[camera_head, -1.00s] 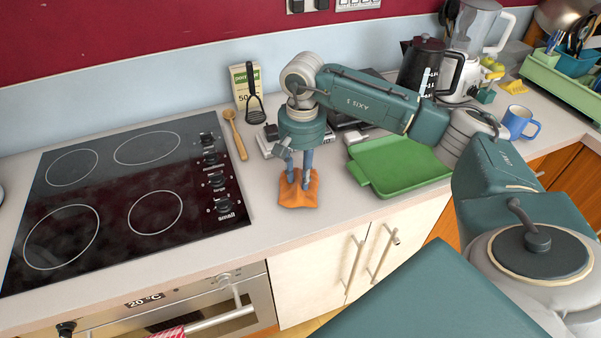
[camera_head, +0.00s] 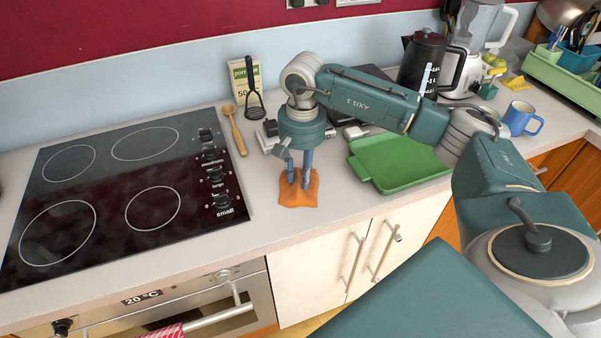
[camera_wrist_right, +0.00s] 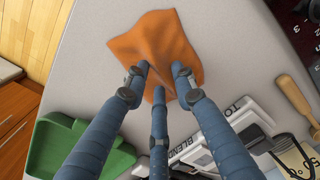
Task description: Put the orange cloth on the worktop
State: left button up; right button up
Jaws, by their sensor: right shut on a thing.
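The orange cloth (camera_head: 299,196) is on the light worktop (camera_head: 262,212), between the hob and the green tray. Its lower part appears to rest on the surface. My right gripper (camera_head: 298,184) reaches down from above and is shut on the cloth. In the right wrist view the blue fingers (camera_wrist_right: 160,80) press into the folded cloth (camera_wrist_right: 150,40), which spreads out beyond the fingertips. The part of the cloth under the fingers is hidden. My left gripper is not in view.
The black hob (camera_head: 120,190) lies to the left. A green tray (camera_head: 395,165) is close on the right. Bare worktop surrounds the cloth, with the front edge nearby.

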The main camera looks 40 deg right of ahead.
jog(key=o, duration=1.1)
jog(key=shift+c, duration=0.2)
jog(key=shift+r, duration=0.1)
notch_tip(320, 180, up, 12)
jog(key=shift+s, duration=0.1)
jog(key=shift+c, duration=0.2)
grip_shut()
jog(key=shift+d, duration=0.1)
dwell(0.4)
